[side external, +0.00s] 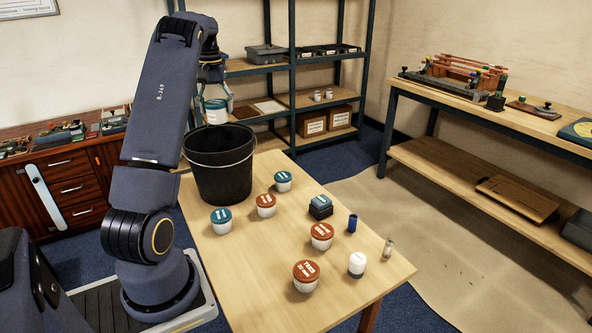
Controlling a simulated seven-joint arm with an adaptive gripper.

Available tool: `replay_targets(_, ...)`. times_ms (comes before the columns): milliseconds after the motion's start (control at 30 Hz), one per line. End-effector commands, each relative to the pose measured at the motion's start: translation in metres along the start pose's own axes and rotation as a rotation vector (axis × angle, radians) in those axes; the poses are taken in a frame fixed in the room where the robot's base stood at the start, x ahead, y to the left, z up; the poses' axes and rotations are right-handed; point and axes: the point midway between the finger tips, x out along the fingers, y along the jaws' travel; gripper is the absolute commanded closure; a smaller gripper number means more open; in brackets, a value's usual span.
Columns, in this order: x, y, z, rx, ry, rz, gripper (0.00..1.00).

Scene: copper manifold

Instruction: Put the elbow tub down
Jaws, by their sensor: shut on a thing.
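My gripper (215,101) is shut on a white tub with a teal lid (216,115), which I take to be the elbow tub; its label cannot be read here. It is held upright in the air, over or just behind the far rim of the black bucket (222,175); I cannot tell which. The bucket stands on the wooden table (250,285) and its inside is mostly hidden. Two other teal-lidded tubs stand on the table, one near the bucket's front (221,221) and one to its right (283,181).
Red-lidded tubs stand at the middle (266,206), right (321,237) and front (306,277). Bare table lies at the front left.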

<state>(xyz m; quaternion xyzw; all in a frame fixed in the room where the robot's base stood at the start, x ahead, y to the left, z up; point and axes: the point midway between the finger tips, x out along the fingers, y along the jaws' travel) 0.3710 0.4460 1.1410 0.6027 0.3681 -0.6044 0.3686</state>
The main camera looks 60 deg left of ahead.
Motion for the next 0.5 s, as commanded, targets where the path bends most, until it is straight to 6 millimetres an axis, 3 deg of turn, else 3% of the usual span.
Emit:
replay_targets(100,0.005,-0.017,-0.019,-0.047,0.003,-0.002,0.85)
replay_targets(267,0.012,-0.031,-0.035,-0.086,0.003,-0.001,0.85)
replay_targets(500,0.049,-0.029,-0.033,-0.084,0.0,0.001,0.85)
